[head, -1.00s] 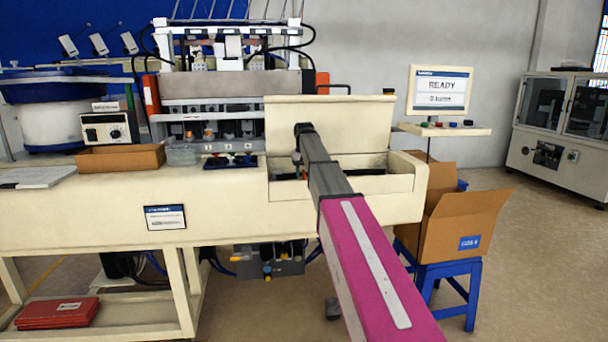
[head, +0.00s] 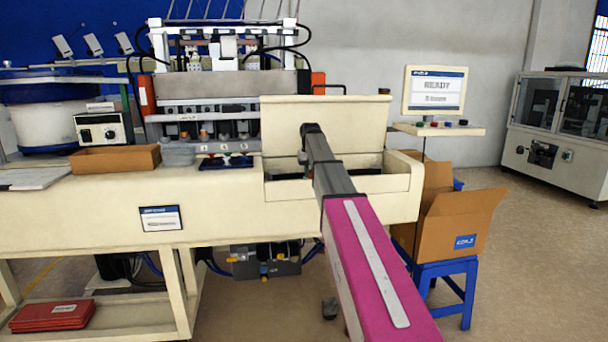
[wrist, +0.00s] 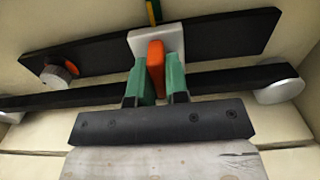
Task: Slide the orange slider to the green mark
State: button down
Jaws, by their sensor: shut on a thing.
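In the wrist view the orange slider (wrist: 156,66) is an upright orange tab on a white block (wrist: 170,42), set across a dark rail (wrist: 220,36). My gripper (wrist: 156,88) has its two green fingers shut on the orange tab, one on each side. A narrow green and yellow strip (wrist: 154,12) shows at the top edge, in line with the white block; it looks like the green mark, but most of it is out of frame. In the head view my arm reaches into the cream housing, and the slider and fingers are hidden there.
A second dark bar (wrist: 220,82) runs below the rail, with a round light end (wrist: 280,86) at right. A knob with orange (wrist: 58,76) sits at the rail's left. A cream back panel (head: 350,125) stands behind; a cardboard box (head: 458,228) is at right.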

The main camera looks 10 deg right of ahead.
jog(key=shift+a, duration=0.1)
jog(key=c, duration=1.1)
grip_release()
jog(key=shift+r, duration=0.1)
notch_tip(320, 180, up, 11)
jog(key=shift+f, duration=0.2)
